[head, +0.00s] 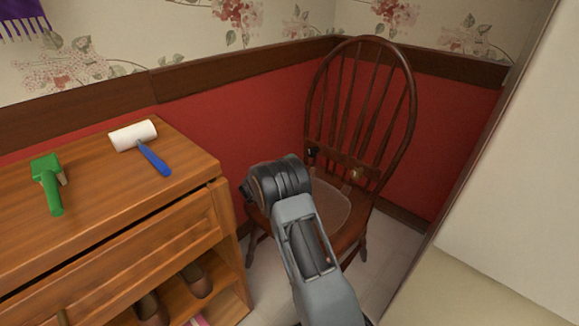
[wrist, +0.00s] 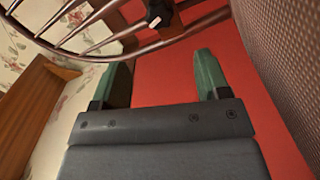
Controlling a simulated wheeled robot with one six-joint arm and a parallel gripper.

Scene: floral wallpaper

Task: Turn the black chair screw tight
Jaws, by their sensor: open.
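The wooden chair (head: 410,105) stands in the corner, with a spindled arched back and a pale seat pad. The black chair screw (head: 312,152) sits low on the left of its backrest, just above my arm in the head view. A brass-coloured screw (head: 355,175) sits to its right. In the wrist view the black screw (wrist: 158,12) is at the top edge, partly cut off. My gripper (wrist: 163,60) is open and empty, its two green fingers apart. The screw is beyond the fingertips, not between them. In the head view my arm hides the fingers.
A wooden dresser (head: 95,230) stands at left, with a green tool (head: 48,183) and a white-and-blue roller (head: 140,142) on top. Shoes are on its lower shelf. A pale panel (head: 510,190) bounds the right side. A red wall is behind the chair.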

